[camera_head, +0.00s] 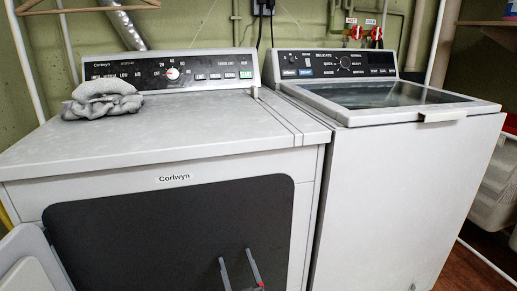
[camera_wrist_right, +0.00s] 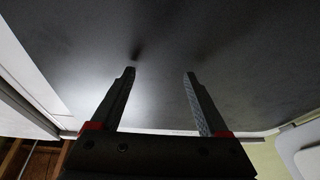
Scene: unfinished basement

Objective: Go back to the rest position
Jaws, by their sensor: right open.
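My right gripper (camera_head: 238,266) shows at the bottom of the head view, in front of the dark door panel (camera_head: 150,225) of the Corlwyn dryer. Its two fingers are apart with nothing between them. In the right wrist view the open fingers (camera_wrist_right: 160,72) point at the dark panel (camera_wrist_right: 240,60), and I cannot tell the exact gap to it. My left gripper does not show in the head view.
The white dryer (camera_head: 190,140) carries a crumpled grey cloth (camera_head: 103,100) on its top left. A white washer (camera_head: 405,190) with a closed glass lid stands to its right. White bins (camera_head: 493,185) stand at the far right. Some wooden floor (camera_head: 470,268) shows at the lower right.

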